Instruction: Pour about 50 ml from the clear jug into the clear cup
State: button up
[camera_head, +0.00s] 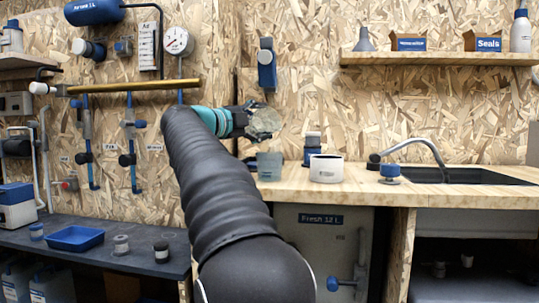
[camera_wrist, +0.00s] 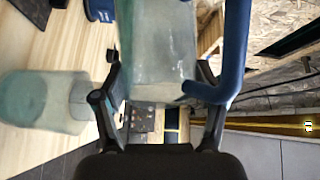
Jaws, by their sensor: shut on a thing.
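My gripper (camera_head: 243,120) is shut on the clear jug (camera_head: 264,123) and holds it in the air above the counter. In the wrist view the jug (camera_wrist: 158,45) stands between the two fingers (camera_wrist: 158,88), with its blue handle (camera_wrist: 235,45) on the right. The jug looks tipped well over on its side. The clear cup (camera_head: 269,165), greenish and see-through, stands on the wooden counter below the jug. It also shows at the left of the wrist view (camera_wrist: 42,102), apart from the jug. I cannot make out the liquid level in either.
A white tub (camera_head: 326,168) and a blue-capped jar (camera_head: 312,147) stand right of the cup. Further right are a tap (camera_head: 415,145) and a dark sink (camera_head: 470,176). A brass pipe (camera_head: 135,87) with blue valves runs along the wall at left. The counter front is bare.

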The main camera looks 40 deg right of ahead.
jog(key=shift+m+b, duration=0.4)
jog(key=shift+m, duration=0.1)
dwell(0.7)
jog(key=shift+w+d+r+n+p, duration=0.1)
jog(key=shift+w+r+n+p, duration=0.25)
jog(key=shift+n+p, duration=0.6)
jog(key=shift+w+d+n+y+p, duration=0.15)
jog(key=shift+w+n+y+p, duration=0.3)
jog(key=shift+p, duration=0.55)
jog(key=n+p, duration=0.1)
jog(key=p, duration=0.3)
jog(key=shift+w+y, duration=0.1)
jog(key=shift+y, duration=0.15)
jog(key=p, duration=0.1)
jog(key=f+n+p, duration=0.1)
jog(key=shift+w+d+p, duration=0.1)
jog(key=shift+w+p, duration=0.1)
jog(key=shift+p, duration=0.1)
jog(key=shift+f, duration=0.3)
jog(key=shift+y, duration=0.3)
jog(key=shift+r+n+p, duration=0.15)
jog(key=shift+n+p, duration=0.15)
jog(key=shift+p, duration=0.4)
